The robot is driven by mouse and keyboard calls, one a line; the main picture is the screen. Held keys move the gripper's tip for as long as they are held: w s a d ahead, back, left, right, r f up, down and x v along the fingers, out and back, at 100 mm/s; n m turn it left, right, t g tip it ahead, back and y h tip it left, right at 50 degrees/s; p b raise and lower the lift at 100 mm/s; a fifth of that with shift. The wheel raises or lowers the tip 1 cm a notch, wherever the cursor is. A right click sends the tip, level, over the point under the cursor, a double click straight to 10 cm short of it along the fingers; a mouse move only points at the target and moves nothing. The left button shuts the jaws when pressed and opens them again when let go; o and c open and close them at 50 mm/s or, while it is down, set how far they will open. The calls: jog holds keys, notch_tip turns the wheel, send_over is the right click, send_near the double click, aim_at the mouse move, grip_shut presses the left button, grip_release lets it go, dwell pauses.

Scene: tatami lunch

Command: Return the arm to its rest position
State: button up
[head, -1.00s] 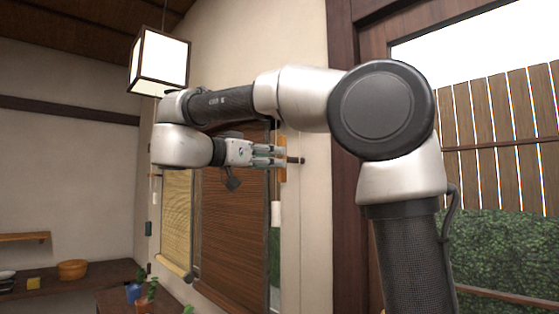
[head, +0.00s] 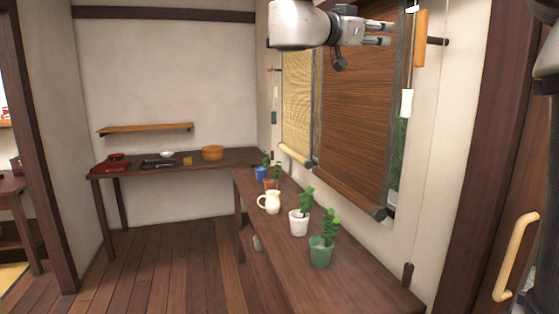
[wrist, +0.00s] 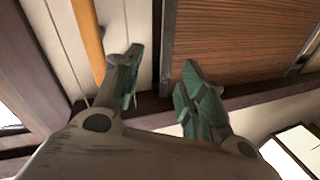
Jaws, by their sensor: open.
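My gripper (head: 380,33) is at the top of the head view, level with the upper part of the window blinds and pointing right. It also shows in the wrist view (wrist: 155,85), where its two dark green fingertips stand apart with nothing between them. The arm is folded high, well above the tables. Much of the arm is outside the head view.
A long side table (head: 277,265) under the brown blind (head: 352,120) bears potted plants and a white pitcher (head: 270,202). A back table (head: 135,168) holds dishes and a wooden bowl (head: 212,153). The floor (head: 170,265) at left is clear.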

jog(key=w+a+n+t+y, duration=0.9)
jog(key=w+a+t+y, duration=0.15)
jog(key=a+y, duration=0.25)
jog(key=s+a+f+n+g+y, duration=0.2)
jog(key=s+f+n+g+y, duration=0.15)
jog(key=f+y, duration=0.2)
jog(key=s+a+f+n+g+y, duration=0.2)
jog(key=a+f+n+y, duration=0.1)
jog(key=f+n+y, duration=0.3)
jog(key=s+d+f+g+h, duration=0.2)
jog(key=s+d+f+g, duration=0.3)
jog(key=s+f, duration=0.4)
jog(key=s+d+f+g+h, duration=0.2)
jog(key=s+d+f+g, duration=0.2)
jog(key=s+d+f, duration=0.55)
jog(key=s+d+f+m+h, duration=0.2)
jog(key=s+d+f, duration=0.1)
jog(key=s+d, duration=0.3)
jog(key=s+d+f+m+g+h, duration=0.1)
jog(key=s+d+f+h, duration=0.1)
jog(key=s+d, duration=0.5)
jog(key=shift+s+d+f+m+g, duration=0.35)
jog(key=shift+d+f, duration=0.45)
jog(key=shift+d, duration=0.15)
